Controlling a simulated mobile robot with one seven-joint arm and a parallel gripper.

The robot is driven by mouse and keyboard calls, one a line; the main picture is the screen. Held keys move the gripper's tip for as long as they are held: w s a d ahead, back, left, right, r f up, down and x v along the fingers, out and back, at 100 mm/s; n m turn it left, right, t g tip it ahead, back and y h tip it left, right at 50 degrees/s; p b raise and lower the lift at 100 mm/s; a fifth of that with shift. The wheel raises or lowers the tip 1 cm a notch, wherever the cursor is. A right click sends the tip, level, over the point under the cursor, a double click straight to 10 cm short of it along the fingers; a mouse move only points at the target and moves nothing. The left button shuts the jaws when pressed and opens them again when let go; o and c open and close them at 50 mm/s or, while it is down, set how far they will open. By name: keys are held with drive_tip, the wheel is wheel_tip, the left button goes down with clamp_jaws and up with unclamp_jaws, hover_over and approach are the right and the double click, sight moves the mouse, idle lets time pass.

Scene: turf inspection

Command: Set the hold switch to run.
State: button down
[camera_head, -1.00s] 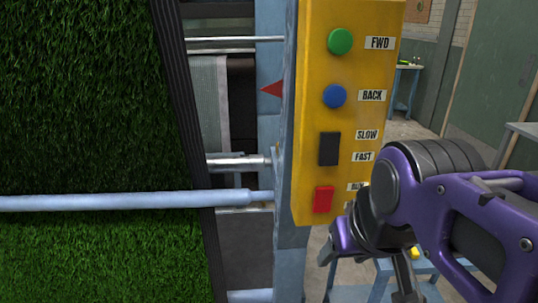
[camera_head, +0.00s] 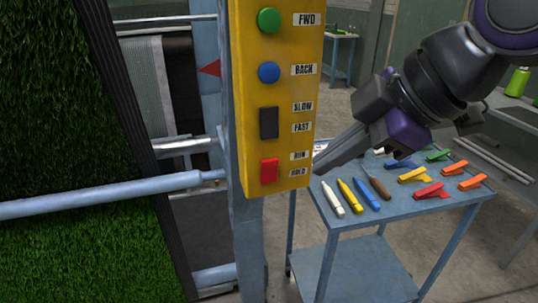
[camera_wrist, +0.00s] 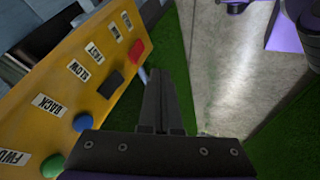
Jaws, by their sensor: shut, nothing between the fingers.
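The hold switch is a red rocker (camera_head: 269,170) low on the yellow control panel (camera_head: 253,95), beside labels reading RUN above and HOLD below. Which way it is tipped I cannot tell. My gripper (camera_head: 318,170) is shut and empty, pointing down-left, its tips close to the panel's lower right edge, near the HOLD label. In the wrist view the red switch (camera_wrist: 136,50) lies left of my shut fingers (camera_wrist: 158,74), with a gap in the picture. Whether the tips touch the panel I cannot tell.
Above the switch are a black SLOW/FAST rocker (camera_head: 269,123), a blue BACK button (camera_head: 269,72) and a green FWD button (camera_head: 269,20). A blue table (camera_head: 400,208) with markers and clips stands behind. Turf (camera_head: 60,120) and a rail (camera_head: 100,195) are at the left.

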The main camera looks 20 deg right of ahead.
drive_tip(key=shift+s+d+r+n+y, duration=0.1)
drive_tip(key=shift+d+r+n+y, duration=0.4)
drive_tip(key=shift+n, duration=0.5)
drive_tip(key=shift+f, duration=0.1)
approach(270, 171)
drive_tip(key=x, duration=0.5)
drive_tip(key=shift+s+a+f, duration=0.1)
drive_tip(key=shift+a+f, duration=0.25)
drive_tip(key=shift+f, duration=0.1)
